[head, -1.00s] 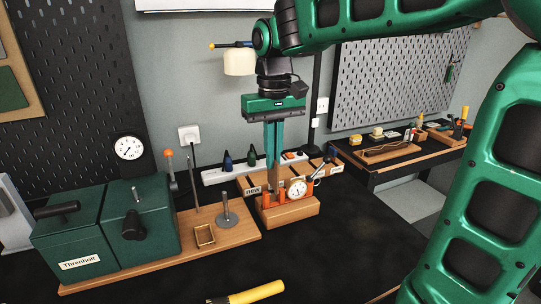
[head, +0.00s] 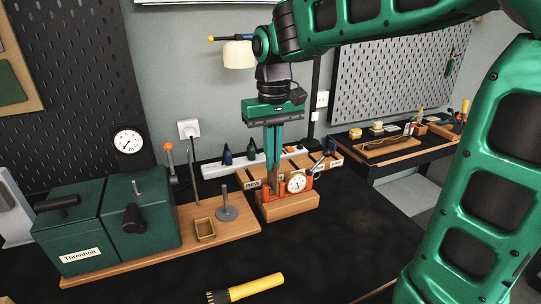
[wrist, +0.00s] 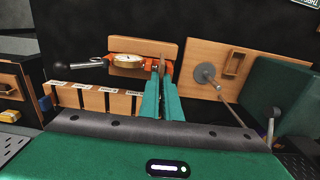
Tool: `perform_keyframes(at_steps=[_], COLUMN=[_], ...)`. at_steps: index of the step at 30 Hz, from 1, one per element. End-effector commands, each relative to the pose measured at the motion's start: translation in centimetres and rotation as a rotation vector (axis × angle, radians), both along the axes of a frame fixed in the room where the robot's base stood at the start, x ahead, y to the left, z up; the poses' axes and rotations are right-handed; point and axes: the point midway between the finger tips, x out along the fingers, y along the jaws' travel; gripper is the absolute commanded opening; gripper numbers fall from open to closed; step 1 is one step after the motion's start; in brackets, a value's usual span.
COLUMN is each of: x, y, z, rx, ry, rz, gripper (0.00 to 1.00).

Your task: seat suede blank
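My gripper (head: 273,168) points straight down over the small wooden gauge block (head: 290,208). Its two green fingers are close together and shut on a thin brown piece, apparently the suede blank (head: 274,180). The blank hangs below the fingertips, beside the orange clamp parts and to the left of the dial gauge (head: 296,183). In the wrist view the blank shows edge-on between the fingers (wrist: 161,68), by an orange bracket. I cannot tell whether it touches the block. The green press labelled Threnholt (head: 85,230) stands at the left on a wooden board.
On the board are a small wooden tray (head: 205,228) and a grey disc with a post (head: 227,212). Labelled wooden bins (head: 250,184) stand behind the gauge block. A yellow-handled brush (head: 255,287) lies in front. The black bench to the right of the block is clear.

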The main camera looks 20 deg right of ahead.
Motion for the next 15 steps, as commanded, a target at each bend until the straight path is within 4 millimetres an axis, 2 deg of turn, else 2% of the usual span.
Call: perform_keyframes(at_steps=[15], x=[0.0], y=[0.0], z=[-1.3], rx=[0.0], ry=[0.0], rz=[0.0], gripper=[0.0])
